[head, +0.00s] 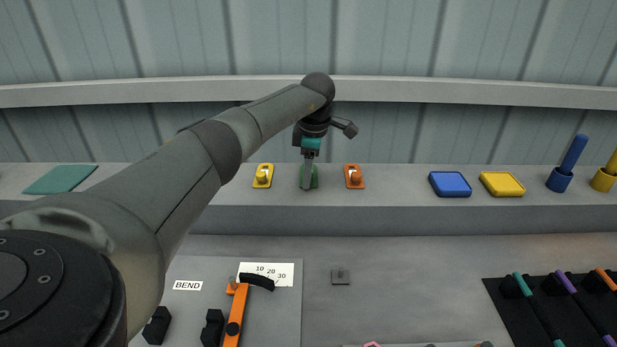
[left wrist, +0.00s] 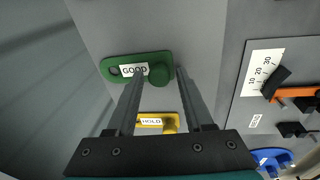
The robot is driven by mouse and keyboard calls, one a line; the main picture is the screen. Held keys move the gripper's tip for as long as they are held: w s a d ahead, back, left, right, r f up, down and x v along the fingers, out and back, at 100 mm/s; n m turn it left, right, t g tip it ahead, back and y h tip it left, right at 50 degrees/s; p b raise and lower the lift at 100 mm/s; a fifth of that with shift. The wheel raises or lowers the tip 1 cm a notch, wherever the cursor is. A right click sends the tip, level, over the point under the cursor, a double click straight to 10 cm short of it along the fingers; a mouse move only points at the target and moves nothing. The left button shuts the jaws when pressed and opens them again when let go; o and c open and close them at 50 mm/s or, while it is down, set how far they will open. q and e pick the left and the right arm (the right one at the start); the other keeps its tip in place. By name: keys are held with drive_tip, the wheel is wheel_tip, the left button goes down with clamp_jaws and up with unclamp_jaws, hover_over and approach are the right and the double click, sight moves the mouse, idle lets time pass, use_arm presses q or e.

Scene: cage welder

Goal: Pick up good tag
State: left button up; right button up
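The good tag is a green plate with a white GOOD label and a round green knob. It lies on the grey shelf, between a yellow tag and an orange tag, in the head view (head: 315,179), partly hidden by my gripper. In the left wrist view the good tag (left wrist: 114,66) shows with its knob between the fingertips. My left gripper (head: 308,185) points down over it, and in the left wrist view its fingers (left wrist: 161,72) are open, one each side of the knob, with no clear grip. My right gripper is not in view.
The yellow tag (head: 263,171), labelled HOLD in the left wrist view (left wrist: 150,121), and the orange tag (head: 354,171) stand close on either side. Blue (head: 450,184) and yellow (head: 502,184) pads lie farther right. A BEND panel (head: 270,318) with an orange lever is below.

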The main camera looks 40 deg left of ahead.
use_arm(q)
clamp_jaws()
drive_tip(key=shift+r, duration=0.1)
idle(0.4)
